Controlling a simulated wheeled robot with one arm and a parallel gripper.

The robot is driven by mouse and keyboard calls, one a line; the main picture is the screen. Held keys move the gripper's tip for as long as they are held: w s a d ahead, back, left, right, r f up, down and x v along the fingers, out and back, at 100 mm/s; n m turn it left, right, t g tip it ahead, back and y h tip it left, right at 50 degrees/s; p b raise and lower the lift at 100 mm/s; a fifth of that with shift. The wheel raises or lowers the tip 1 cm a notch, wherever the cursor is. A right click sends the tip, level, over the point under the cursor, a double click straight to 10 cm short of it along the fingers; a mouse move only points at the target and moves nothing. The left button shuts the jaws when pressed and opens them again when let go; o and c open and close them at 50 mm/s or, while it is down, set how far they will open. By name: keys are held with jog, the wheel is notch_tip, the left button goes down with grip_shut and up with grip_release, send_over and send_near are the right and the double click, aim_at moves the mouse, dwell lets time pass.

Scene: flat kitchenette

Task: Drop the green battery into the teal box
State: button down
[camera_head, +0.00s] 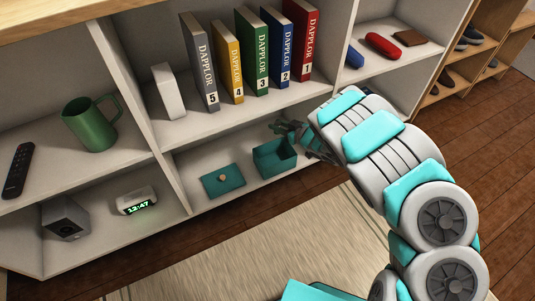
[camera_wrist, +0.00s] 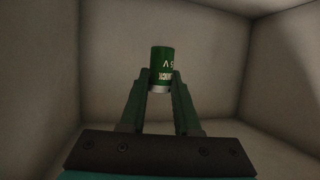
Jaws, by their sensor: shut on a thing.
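The green battery (camera_wrist: 162,66) is between the fingertips of my gripper (camera_wrist: 161,84) in the wrist view, its pale end toward me. My gripper is shut on it. In the head view my gripper (camera_head: 289,128) is inside the lower shelf compartment, by the back rim of the teal box (camera_head: 274,163) and seemingly above it. The battery is too small there to make out clearly. The teal box is open at the top. Its inside is mostly dark, so I cannot tell what it holds. The box does not show in the wrist view.
A teal lid (camera_head: 222,181) with a round knob lies left of the box. A digital clock (camera_head: 136,201) and a grey speaker (camera_head: 65,219) stand in the compartment further left. Shelf boards and a divider (camera_head: 170,172) enclose the space. Books (camera_head: 262,58) stand above.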

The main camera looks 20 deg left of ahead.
notch_tip(320, 180, down, 6)
jog(key=b, duration=0.4)
jog(key=shift+d, duration=0.1)
jog(key=shift+r, duration=0.1)
jog(key=c, duration=0.5)
grip_release()
jog(key=shift+c, duration=0.2)
jog(key=shift+d, duration=0.1)
jog(key=v, duration=0.7)
jog(key=shift+s+d, duration=0.2)
jog(key=shift+d, duration=0.05)
